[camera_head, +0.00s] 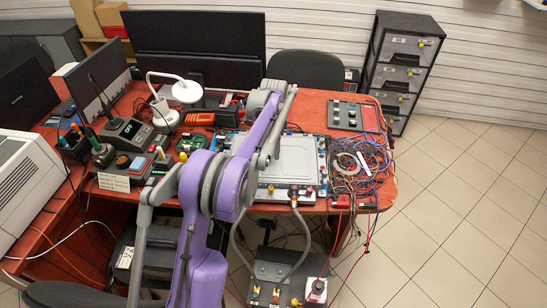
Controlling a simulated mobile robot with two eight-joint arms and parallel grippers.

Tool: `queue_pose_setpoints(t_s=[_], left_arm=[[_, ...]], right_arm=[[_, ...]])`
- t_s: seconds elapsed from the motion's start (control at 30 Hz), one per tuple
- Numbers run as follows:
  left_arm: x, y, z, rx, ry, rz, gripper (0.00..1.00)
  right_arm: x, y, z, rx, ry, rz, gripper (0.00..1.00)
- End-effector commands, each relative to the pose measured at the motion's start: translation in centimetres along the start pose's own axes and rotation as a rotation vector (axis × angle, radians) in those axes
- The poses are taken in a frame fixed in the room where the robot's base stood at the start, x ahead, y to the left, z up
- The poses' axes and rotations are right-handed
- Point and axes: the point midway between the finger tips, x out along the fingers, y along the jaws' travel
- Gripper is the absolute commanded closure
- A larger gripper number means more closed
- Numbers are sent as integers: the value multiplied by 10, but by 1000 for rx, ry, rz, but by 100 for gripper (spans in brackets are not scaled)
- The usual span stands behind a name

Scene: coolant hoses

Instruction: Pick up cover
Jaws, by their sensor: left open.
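A flat silver-grey cover (297,156) lies on an open electronics unit on the red desk, right of centre. Its left part is hidden behind my left arm. My left gripper (265,162) hangs down at the left side of the cover, at the end of my purple and grey arm. The gripper is open. Its fingertips are small and partly hidden, so I cannot tell whether they touch the cover. My right gripper is out of view.
Two grey hoses (304,243) run from the desk's front edge down to a dark box (277,276). Tangled wires (360,163) lie right of the cover. A lamp (186,91) and tools crowd the left. Tiled floor (455,205) at right is clear.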

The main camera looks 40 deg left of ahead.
Motion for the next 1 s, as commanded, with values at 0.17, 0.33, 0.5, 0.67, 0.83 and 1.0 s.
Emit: queue_pose_setpoints(t_s=[0.17, 0.33, 0.5, 0.67, 0.83, 1.0], left_arm=[[11, 0, 0, 0, 0, 0, 31], [10, 0, 0, 0, 0, 0, 31], [10, 0, 0, -1, 0, 0, 61], [10, 0, 0, -1, 0, 0, 90], [10, 0, 0, -1, 0, 0, 100], [10, 0, 0, -1, 0, 0, 100]], right_arm=[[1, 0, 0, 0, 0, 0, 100], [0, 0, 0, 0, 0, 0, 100], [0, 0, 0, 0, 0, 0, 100], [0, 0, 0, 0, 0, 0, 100], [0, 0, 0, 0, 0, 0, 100], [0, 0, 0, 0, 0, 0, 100]])
